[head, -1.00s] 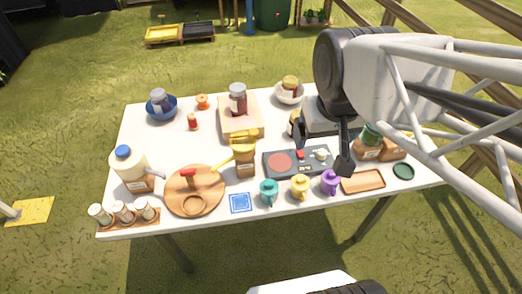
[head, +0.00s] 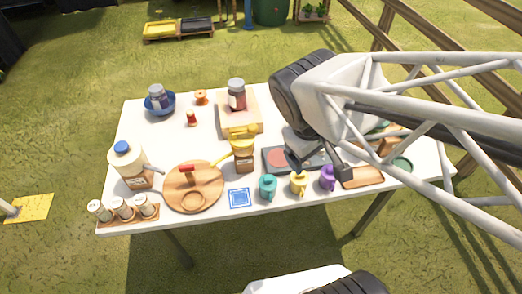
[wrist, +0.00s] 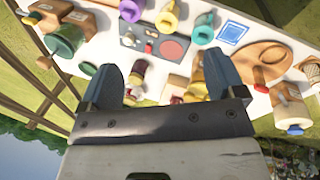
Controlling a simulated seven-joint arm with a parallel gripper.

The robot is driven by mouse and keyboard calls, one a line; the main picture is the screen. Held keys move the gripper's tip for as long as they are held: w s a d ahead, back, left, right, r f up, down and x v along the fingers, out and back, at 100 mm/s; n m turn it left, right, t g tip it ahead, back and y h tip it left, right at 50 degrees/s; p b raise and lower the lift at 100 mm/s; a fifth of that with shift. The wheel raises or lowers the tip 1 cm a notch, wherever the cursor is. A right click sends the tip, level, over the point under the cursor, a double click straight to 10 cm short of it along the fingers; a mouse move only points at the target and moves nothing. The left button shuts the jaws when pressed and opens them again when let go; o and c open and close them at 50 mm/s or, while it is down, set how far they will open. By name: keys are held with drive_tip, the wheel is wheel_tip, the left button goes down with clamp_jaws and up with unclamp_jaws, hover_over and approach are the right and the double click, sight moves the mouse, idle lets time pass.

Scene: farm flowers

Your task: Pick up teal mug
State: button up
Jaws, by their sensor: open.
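The teal mug (head: 268,187) stands upright near the front edge of the white table, between a blue patterned coaster (head: 240,198) and a yellow mug (head: 299,182). In the wrist view the teal mug (wrist: 203,29) is near the top, right of the yellow mug (wrist: 167,17). My gripper (head: 320,166) is open and empty, over the burner board and the yellow and purple mugs, right of the teal mug. In the wrist view its two blue-grey fingers (wrist: 175,80) are spread apart, with the teal mug well beyond them.
A purple mug (head: 328,177) stands right of the yellow one, beside a wooden tray (head: 362,177). A burner board (head: 276,159) lies behind the mugs. A round wooden board (head: 208,197) and a yellow-topped jar (head: 243,158) are to the left. My arm hides the table's back right.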

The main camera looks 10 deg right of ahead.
drive_tip(key=w+a+f+n+t+h, duration=0.1)
drive_tip(key=a+f+n+h, duration=0.15)
drive_tip(key=f+n, duration=0.35)
drive_tip(key=w+a+f+n+t+h, duration=0.1)
drive_tip(key=f+n+h, duration=0.2)
drive_tip(key=f+n, duration=0.2)
drive_tip(key=n+t, duration=0.8)
drive_tip(key=n, duration=0.5)
approach(265, 187)
drive_tip(key=shift+x, duration=2.1)
drive_tip(key=shift+w+d+g, duration=0.1)
drive_tip(key=shift+w+g, duration=0.05)
drive_tip(key=shift+g, duration=0.15)
drive_tip(key=shift+x, duration=1.15)
drive_tip(key=shift+x, duration=2.55)
drive_tip(key=shift+w, duration=0.1)
